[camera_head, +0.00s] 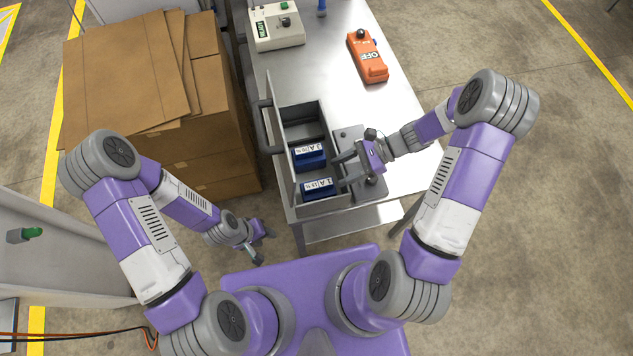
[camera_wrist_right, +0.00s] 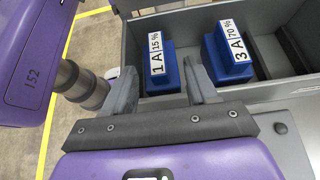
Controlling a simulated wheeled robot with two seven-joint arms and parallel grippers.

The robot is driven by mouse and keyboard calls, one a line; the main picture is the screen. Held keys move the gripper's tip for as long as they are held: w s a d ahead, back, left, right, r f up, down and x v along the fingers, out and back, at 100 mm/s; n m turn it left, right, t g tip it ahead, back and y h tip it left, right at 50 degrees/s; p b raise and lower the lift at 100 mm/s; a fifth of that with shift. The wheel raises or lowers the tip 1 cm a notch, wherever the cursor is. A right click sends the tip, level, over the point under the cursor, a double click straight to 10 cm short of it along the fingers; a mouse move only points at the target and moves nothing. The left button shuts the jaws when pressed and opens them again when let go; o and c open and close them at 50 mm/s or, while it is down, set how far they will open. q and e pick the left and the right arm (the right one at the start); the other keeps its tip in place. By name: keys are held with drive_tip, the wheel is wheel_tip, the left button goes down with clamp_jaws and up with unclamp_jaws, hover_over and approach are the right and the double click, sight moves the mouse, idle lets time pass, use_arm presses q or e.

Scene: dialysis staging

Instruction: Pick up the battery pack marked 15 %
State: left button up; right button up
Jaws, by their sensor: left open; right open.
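The battery pack marked 15 % (camera_head: 319,189) is a blue block with a white label. It sits in the near compartment of a grey divided bin (camera_head: 293,194) on the cart. In the right wrist view the 15 % pack (camera_wrist_right: 162,72) lies in line with the gap between my right fingers, whose tips are at its near side. My right gripper (camera_head: 342,171) is open and empty at the bin's right side; it also shows in the right wrist view (camera_wrist_right: 160,80). My left gripper (camera_head: 264,249) is open and empty, off the cart at its near left.
A second blue pack marked 70 % (camera_head: 308,158) sits in the neighbouring compartment; the far compartment looks empty. An orange device marked OFF (camera_head: 368,58) and a pale box marked READY (camera_head: 276,27) stand farther back on the cart. Cardboard boxes (camera_head: 135,70) stand left.

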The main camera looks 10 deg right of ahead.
sight(319, 183)
drive_tip(key=x, duration=0.6)
drive_tip(key=shift+s+f, duration=0.2)
drive_tip(key=shift+s, duration=0.15)
drive_tip(key=shift+c, duration=0.4)
clamp_jaws()
drive_tip(key=shift+w+r, duration=0.1)
idle(0.5)
